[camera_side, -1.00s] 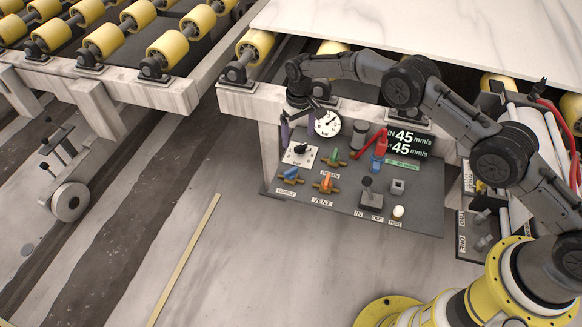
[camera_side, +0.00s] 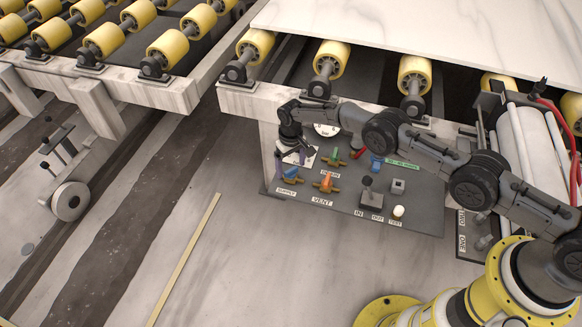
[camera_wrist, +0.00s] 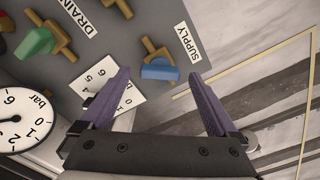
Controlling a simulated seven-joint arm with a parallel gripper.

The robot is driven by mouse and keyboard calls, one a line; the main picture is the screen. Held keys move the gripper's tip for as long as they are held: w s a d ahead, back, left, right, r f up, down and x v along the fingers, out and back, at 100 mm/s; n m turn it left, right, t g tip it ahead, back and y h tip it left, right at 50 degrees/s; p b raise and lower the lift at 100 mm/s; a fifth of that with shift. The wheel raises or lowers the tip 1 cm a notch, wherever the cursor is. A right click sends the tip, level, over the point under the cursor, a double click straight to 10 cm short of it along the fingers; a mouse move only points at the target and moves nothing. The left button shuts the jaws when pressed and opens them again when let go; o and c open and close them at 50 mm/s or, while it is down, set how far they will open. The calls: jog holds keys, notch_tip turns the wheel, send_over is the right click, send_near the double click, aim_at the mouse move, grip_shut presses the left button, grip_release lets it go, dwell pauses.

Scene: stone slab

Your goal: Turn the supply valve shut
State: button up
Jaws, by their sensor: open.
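The supply valve has a blue handle (camera_side: 291,173) on a brass body, at the left end of the grey panel, beside a SUPPLY label (camera_side: 286,190). In the wrist view the blue handle (camera_wrist: 160,70) lies ahead, between the lines of my two purple fingers. My gripper (camera_wrist: 160,77) is open, with one fingertip on each side of the handle. In the side view my gripper (camera_side: 291,158) hangs pointing down just above and behind the valve. Whether the fingers touch the handle I cannot tell.
A green drain valve (camera_side: 335,156) and an orange vent valve (camera_side: 327,182) stand close to the right. A white dial plate (camera_wrist: 107,92) lies under my left finger. A bar gauge (camera_wrist: 22,120) is at the wrist view's left. Open floor lies left of the panel.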

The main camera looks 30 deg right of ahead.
jog(key=shift+f, duration=0.55)
jog(key=shift+c, duration=0.2)
jog(key=c, duration=1.3)
jog(key=shift+c, duration=0.2)
jog(key=shift+n, duration=0.4)
jog(key=n, duration=0.2)
jog(key=shift+n, duration=2.2)
